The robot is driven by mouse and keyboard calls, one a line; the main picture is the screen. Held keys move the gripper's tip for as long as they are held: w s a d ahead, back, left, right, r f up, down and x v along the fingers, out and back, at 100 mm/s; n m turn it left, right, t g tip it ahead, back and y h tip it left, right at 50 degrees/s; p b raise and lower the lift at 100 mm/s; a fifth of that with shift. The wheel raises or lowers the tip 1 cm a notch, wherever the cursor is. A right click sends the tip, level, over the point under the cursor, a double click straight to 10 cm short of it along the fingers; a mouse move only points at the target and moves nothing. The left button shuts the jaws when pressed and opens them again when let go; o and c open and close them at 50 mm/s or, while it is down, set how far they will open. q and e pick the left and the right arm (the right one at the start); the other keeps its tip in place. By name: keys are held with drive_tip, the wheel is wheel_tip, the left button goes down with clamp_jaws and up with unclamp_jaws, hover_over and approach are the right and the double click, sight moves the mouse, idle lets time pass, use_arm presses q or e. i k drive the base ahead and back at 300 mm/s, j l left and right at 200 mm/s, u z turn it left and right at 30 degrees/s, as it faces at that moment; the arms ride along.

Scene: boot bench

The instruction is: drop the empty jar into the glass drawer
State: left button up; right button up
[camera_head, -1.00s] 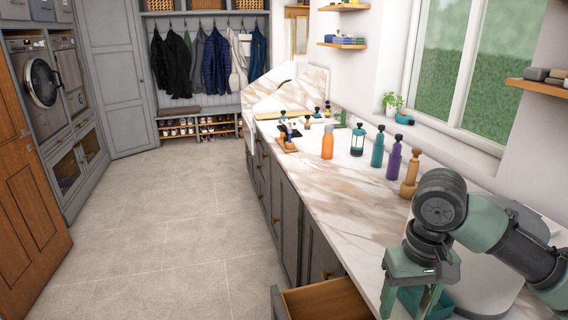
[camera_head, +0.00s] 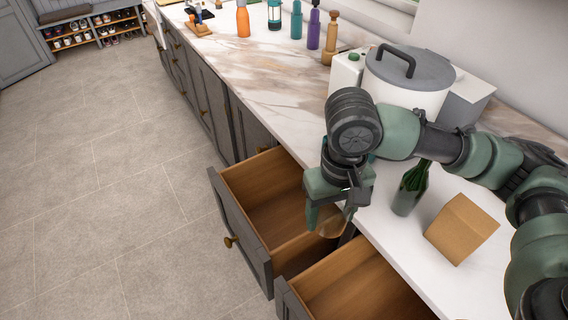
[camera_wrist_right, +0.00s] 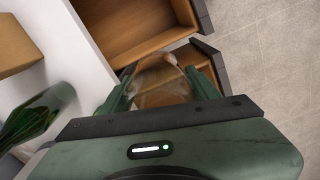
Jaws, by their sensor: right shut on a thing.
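My right gripper (camera_head: 335,212) points down and is shut on a clear, see-through jar (camera_head: 333,224). It holds the jar in the air, near the dividing edge between two open drawers in the head view. In the right wrist view the jar (camera_wrist_right: 160,82) shows between the two green fingers, with the drawers behind it. One open drawer (camera_head: 235,208) has a bare wooden inside where visible. The nearer open drawer (camera_head: 290,302) is cut off by the bottom of the picture. I cannot tell which is the glass drawer. My left gripper is not in view.
On the counter (camera_head: 255,75) stand a green bottle (camera_head: 411,188), a brown box (camera_head: 462,229) and a white bin with a grey lid (camera_head: 410,85), close to my right arm. Several coloured bottles stand farther back. The floor (camera_head: 110,190) left of the drawers is clear.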

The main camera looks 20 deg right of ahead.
sight(289, 230)
drive_tip(key=i+j+z, duration=0.1)
drive_tip(key=z, duration=0.35)
drive_tip(key=i+j+z, duration=0.1)
drive_tip(key=z, duration=0.3)
drive_tip(key=j+z, duration=0.15)
drive_tip(key=z, duration=0.3)
drive_tip(key=i+j+z, duration=0.3)
drive_tip(key=j, duration=0.8)
drive_tip(key=j+z, duration=0.3)
drive_tip(key=j, duration=0.85)
